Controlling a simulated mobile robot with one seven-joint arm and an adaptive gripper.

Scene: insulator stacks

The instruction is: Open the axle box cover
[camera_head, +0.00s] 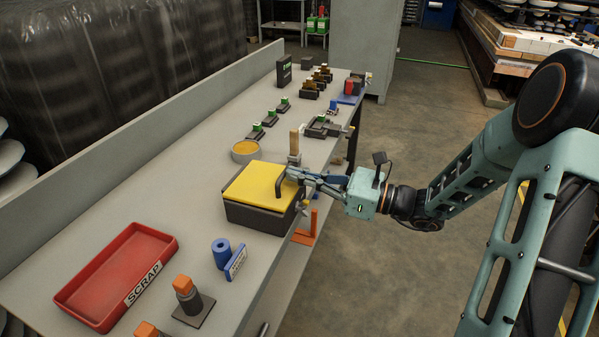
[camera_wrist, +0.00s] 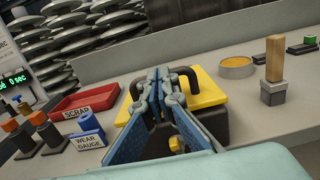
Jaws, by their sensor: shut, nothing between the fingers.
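The axle box (camera_head: 262,215) is a dark box on the bench with a yellow cover (camera_head: 250,183) lying flat on its top, apparently closed. A dark bent handle (camera_head: 281,182) stands at the cover's right side; both its ends show in the wrist view (camera_wrist: 189,74), with its middle hidden behind my fingers. My gripper (camera_head: 290,174) is at the handle, reaching in from the right. In the wrist view my gripper's fingertips (camera_wrist: 156,76) are together with nothing between them. I cannot tell whether they touch the handle.
A red scrap tray (camera_head: 118,273), a blue roll (camera_head: 222,252) and a wear gauge sign (camera_head: 236,262) are nearer on the bench. A round yellow-filled dish (camera_head: 245,151) and a wooden-handled post (camera_head: 294,147) stand behind the box. Bare bench lies left of the box.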

